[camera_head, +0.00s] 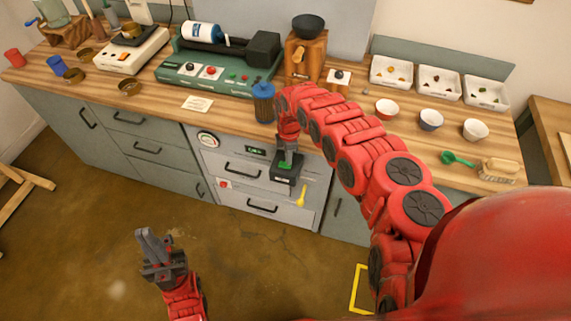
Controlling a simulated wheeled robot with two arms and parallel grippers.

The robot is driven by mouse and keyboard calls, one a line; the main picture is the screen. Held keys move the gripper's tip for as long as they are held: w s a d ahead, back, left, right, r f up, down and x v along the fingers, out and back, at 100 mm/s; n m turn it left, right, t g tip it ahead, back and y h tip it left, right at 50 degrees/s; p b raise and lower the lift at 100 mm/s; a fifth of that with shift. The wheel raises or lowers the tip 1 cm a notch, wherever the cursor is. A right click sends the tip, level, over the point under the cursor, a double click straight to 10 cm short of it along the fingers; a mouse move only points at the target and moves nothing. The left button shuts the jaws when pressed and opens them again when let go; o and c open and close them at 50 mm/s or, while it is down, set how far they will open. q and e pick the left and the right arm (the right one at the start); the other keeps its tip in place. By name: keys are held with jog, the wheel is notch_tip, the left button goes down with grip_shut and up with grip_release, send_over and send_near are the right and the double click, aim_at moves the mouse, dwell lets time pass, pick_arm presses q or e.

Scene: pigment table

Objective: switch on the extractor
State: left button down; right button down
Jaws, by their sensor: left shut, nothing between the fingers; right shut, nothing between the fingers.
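A dark switch box with a green button (281,166) sticks out from the front of the grey cabinet unit (232,172). Its marking is too small to read, so I cannot tell for sure that it is the extractor's switch. My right gripper (287,156) is shut and empty, pointing down right at the green button. I cannot tell whether it touches the button, which it partly hides. My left gripper (152,248) is shut and empty, low over the floor in front of the cabinets, far from the switch box.
The unit also bears a round gauge (208,139), a small lit green display (256,151), a red switch (224,184) and a hanging yellow tool (301,196). Above stands a blue ribbed jar (263,102) near the counter edge. The green roller machine (200,76) stands behind.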

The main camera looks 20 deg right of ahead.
jog(key=shift+f+b, duration=0.9)
jog(key=shift+f, duration=0.05)
dwell(0.6)
jog(key=shift+r+p, duration=0.75)
jog(key=shift+r, duration=0.1)
notch_tip(320, 180, up, 5)
jog(key=p, duration=0.4)
jog(key=shift+r, duration=0.2)
jog(key=shift+f, duration=0.1)
